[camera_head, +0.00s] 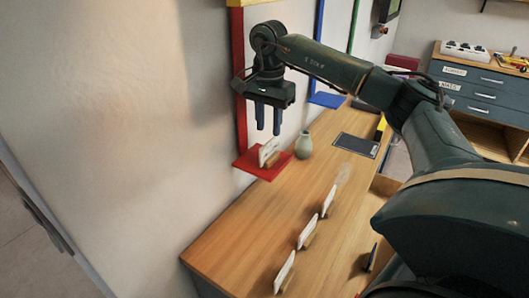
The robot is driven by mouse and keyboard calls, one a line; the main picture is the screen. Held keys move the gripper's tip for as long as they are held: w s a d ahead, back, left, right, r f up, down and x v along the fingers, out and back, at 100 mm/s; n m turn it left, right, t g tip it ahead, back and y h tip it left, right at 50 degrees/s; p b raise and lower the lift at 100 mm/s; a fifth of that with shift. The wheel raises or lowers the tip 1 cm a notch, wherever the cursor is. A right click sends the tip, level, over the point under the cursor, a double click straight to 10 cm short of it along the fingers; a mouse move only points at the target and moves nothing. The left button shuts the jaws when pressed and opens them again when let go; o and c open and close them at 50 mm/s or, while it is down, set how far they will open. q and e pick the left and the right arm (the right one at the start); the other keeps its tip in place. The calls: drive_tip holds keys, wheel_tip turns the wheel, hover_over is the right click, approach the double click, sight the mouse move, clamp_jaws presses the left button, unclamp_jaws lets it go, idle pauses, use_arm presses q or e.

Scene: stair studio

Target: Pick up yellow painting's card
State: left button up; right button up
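A white card (267,151) stands upright in a small wooden holder on the red shelf (248,162) at the wall. Three more white cards stand in a row on the wooden table, a near one (285,272), a middle one (308,231) and a far one (329,200). Their faces are too oblique to read, so I cannot tell which belongs to the yellow painting. A yellow frame edge (248,2) shows at the top of the wall. My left gripper is out of view.
A grey-green vase (304,145) stands close to the red shelf. A dark tablet-like panel (356,145) lies farther back on the wooden table (240,240). A blue shelf (327,100) is on the wall behind. A drawer cabinet (480,85) stands at the back right.

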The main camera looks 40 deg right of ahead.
sight(270, 140)
drive_tip(key=shift+f, duration=0.6)
drive_tip(key=shift+s+f, duration=0.2)
drive_tip(key=shift+f, duration=0.1)
drive_tip(key=shift+s+a+f+p, duration=0.1)
drive_tip(key=shift+f+p, duration=0.15)
drive_tip(key=shift+f, duration=0.95)
drive_tip(key=shift+s+f+p, duration=0.1)
drive_tip(key=shift+f+p, duration=0.15)
drive_tip(key=shift+f, duration=0.95)
drive_tip(key=shift+f, duration=0.25)
drive_tip(key=shift+c, duration=0.3)
drive_tip(key=c, duration=0.5)
drive_tip(key=shift+r, duration=0.1)
